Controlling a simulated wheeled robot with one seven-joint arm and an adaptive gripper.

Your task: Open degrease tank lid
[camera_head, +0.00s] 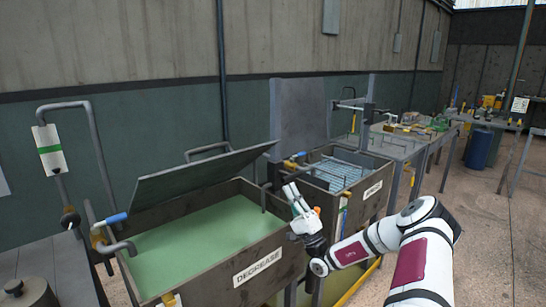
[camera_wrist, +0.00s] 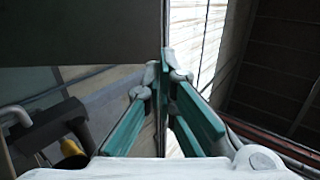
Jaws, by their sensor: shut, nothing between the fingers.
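The degrease tank (camera_head: 258,270) stands in the middle foreground of the head view, labelled DEGREASE, with green liquid (camera_head: 205,237) inside. Its grey lid (camera_head: 195,180) is raised and tilted up on the back side, so the tank's top is open in front of it. My gripper (camera_head: 289,190) is at the tank's right end, pointing up beside the right edge of the lid. I cannot tell whether it touches the lid. In the wrist view my gripper (camera_wrist: 166,58) has its fingertips together and holds nothing. A dark flat panel (camera_wrist: 80,30), seemingly the lid, fills the upper left there.
A second tank (camera_head: 375,190) with a raised upright lid (camera_head: 300,115) stands just right of the degrease tank. A blue-handled valve (camera_head: 115,219) and bent pipes are at the left end. Tables (camera_head: 410,150) stand farther back right.

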